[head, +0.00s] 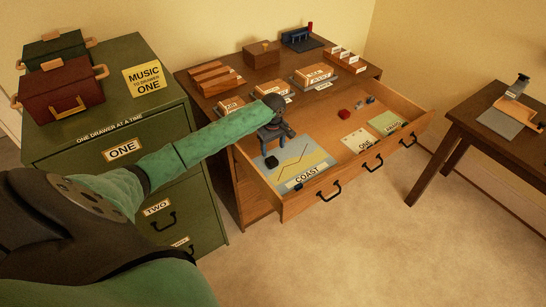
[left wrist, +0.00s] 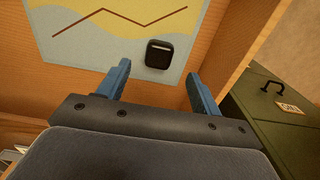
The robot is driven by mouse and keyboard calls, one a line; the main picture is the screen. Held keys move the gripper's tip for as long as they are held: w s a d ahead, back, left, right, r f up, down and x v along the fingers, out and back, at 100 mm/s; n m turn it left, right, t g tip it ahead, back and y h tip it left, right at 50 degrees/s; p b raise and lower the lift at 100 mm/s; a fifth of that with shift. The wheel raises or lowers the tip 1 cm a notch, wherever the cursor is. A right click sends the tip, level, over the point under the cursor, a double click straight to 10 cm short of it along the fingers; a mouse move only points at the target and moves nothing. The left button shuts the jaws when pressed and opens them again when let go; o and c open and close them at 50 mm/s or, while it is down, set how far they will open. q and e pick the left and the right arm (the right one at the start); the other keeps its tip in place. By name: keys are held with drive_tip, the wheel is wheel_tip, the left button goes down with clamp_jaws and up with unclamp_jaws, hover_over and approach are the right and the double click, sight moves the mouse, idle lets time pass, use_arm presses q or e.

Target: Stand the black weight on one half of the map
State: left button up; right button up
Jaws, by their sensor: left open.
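The map labelled COAST (head: 306,161) lies in the open desk drawer, with pale blue and yellow areas and a brown zigzag line. The small black weight (head: 271,162) is on the map near its left edge; it also shows in the left wrist view (left wrist: 159,54), apart from the fingers. My left gripper (head: 268,146) is over the drawer, close to the weight. In the left wrist view its blue fingers (left wrist: 158,72) are spread and empty, with the weight framed just beyond them. My right gripper is not in view.
The pulled-out drawer (head: 373,167) also holds cards and a small red object (head: 344,113). Labelled boxes stand on the desk top (head: 253,84). A green cabinet (head: 118,128) stands close on the left, a side table (head: 490,125) on the right. Open floor lies in front.

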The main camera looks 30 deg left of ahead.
use_arm(q)
drive_tip(key=shift+r, duration=2.25)
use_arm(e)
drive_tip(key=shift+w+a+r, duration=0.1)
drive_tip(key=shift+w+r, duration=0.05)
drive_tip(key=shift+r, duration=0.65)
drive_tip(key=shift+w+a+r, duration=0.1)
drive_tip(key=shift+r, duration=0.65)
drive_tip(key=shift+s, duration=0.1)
